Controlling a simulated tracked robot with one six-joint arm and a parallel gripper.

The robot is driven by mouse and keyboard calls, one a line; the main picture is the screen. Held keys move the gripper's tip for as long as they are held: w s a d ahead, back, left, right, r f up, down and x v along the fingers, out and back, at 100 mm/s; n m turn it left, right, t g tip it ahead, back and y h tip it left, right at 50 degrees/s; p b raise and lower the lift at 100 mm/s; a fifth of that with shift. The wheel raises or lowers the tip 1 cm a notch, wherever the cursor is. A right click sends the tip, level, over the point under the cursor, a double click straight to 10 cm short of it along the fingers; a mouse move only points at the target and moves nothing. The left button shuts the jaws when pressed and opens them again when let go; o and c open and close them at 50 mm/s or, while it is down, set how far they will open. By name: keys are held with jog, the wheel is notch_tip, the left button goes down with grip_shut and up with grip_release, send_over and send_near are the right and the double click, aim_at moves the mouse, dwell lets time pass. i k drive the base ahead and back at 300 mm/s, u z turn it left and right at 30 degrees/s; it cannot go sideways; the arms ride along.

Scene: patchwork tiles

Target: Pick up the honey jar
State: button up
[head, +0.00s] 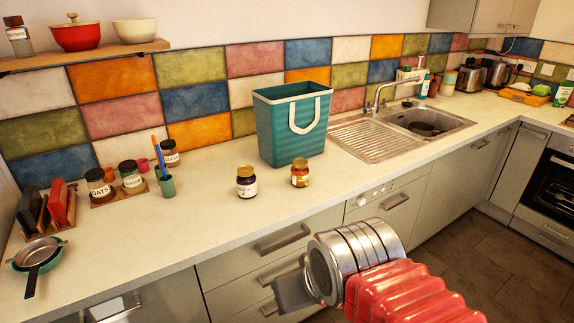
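A small amber jar with a gold lid and a pale label, which looks like the honey jar (300,174), stands upright on the pale worktop in front of the teal basket. A darker purple jar (246,184) with a white label stands just to its left, apart from it. My gripper (288,292) is in front of the worktop's front edge, nearer the camera and lower in the picture than both jars. Only a grey part of it shows past my wrist, pointing left. Its fingers are not clear, and it is not touching either jar.
The teal basket (290,128) with a white handle stands close behind the jars. A cup with brushes (166,186) and several labelled jars are to the left, with a pan (36,262) farther left. The sink (425,122) is to the right. The worktop in front of the jars is clear.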

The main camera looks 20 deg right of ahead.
aim_at(300, 170)
jog(key=z, duration=0.25)
jog(key=i, duration=0.85)
jog(key=u, duration=3.45)
